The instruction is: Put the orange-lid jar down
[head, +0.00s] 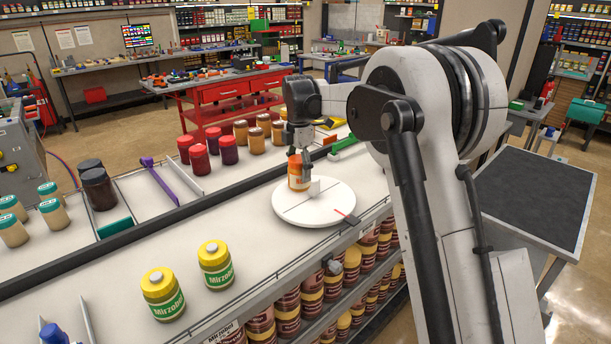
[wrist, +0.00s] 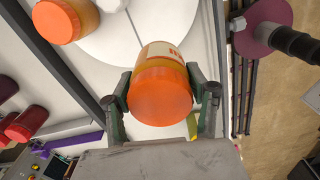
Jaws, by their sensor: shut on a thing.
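The orange-lid jar (head: 297,175) is upright over the back-left part of a white round turntable (head: 325,212) on the counter. Whether its base touches the turntable cannot be told. My gripper (head: 304,158) reaches down onto the jar from above. In the wrist view, the two fingers of my gripper (wrist: 160,88) close on both sides of the jar, and its orange lid (wrist: 160,95) faces the camera. The white turntable surface (wrist: 150,30) shows beyond the jar.
A second orange lid (wrist: 62,20) shows at the wrist view's upper left. Yellow-lid jars (head: 214,265) stand at the front left of the counter. Red-lid jars (head: 200,158) and amber jars (head: 256,140) stand behind.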

